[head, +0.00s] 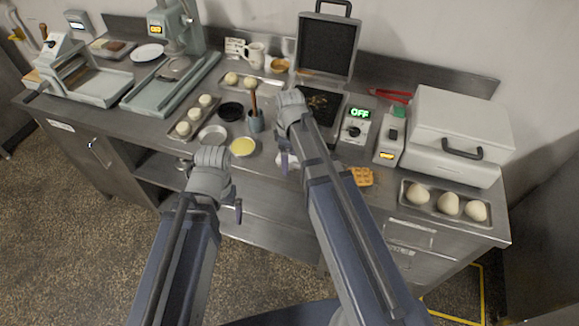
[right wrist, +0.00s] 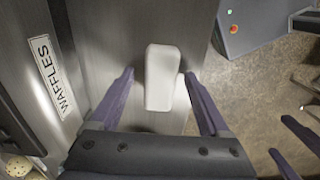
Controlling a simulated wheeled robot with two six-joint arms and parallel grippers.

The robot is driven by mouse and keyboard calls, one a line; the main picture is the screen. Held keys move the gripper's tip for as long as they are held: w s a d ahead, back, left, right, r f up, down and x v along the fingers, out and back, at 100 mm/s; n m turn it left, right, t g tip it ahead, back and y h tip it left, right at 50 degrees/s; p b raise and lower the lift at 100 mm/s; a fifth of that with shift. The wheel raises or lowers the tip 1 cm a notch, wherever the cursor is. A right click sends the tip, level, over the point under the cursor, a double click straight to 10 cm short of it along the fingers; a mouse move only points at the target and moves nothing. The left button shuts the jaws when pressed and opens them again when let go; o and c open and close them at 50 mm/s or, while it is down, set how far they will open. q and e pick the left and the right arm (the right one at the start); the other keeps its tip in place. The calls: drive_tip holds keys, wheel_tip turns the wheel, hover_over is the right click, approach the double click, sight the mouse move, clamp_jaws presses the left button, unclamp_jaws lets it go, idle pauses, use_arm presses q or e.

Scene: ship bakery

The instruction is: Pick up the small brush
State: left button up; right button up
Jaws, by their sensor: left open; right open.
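A wooden-handled brush (head: 253,102) stands upright in a blue-grey cup (head: 256,122) at the middle of the counter; its bristles are hidden in the cup. My right gripper (head: 284,162) is to the right of the cup, near the counter's front edge. In the right wrist view its open fingers (right wrist: 160,76) are either side of a white rounded block (right wrist: 162,66); I cannot tell whether they touch it. My left gripper (head: 237,208) is open and empty in front of the counter, below and left of the cup; its fingers also show in the right wrist view (right wrist: 294,146).
A pale yellow round dish (head: 243,147) and a black bowl (head: 230,111) are close to the cup. An open waffle iron (head: 326,46) stands behind my right arm.

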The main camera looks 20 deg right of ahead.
drive_tip(key=shift+r, duration=0.1)
clamp_jaws()
idle(0.5)
